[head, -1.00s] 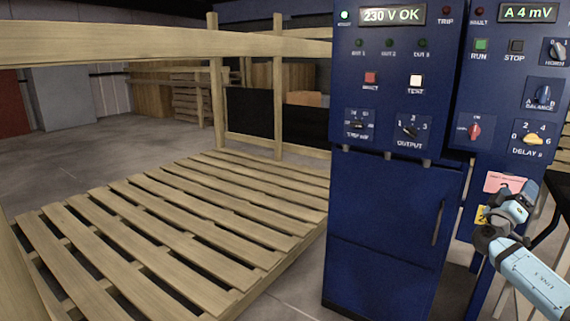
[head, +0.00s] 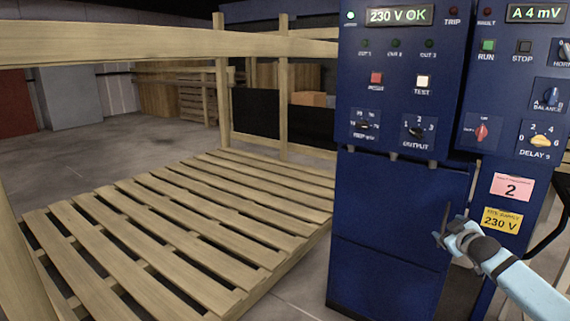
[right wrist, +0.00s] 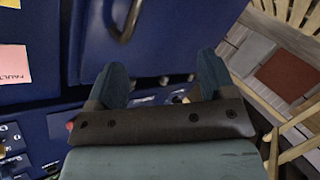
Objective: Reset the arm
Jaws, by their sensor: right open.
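My right gripper (head: 447,230) is in front of the lower blue cabinet door (head: 400,205), beside its right edge. In the right wrist view the two teal fingers of my right gripper (right wrist: 162,72) are spread apart with nothing between them. A curved door handle (right wrist: 124,24) shows beyond the fingers in that view, apart from them as far as I can see. In the head view the gripper overlaps the handle's area, so I cannot tell handle and finger apart there. My left gripper is not in view.
The blue panel above carries a 230 V OK display (head: 399,15), buttons and an OUTPUT knob (head: 417,131). A pink label (head: 511,187) and a yellow label (head: 501,221) are on the right-hand cabinet. A wooden pallet (head: 200,215) and a wooden rail (head: 150,43) stand at the left.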

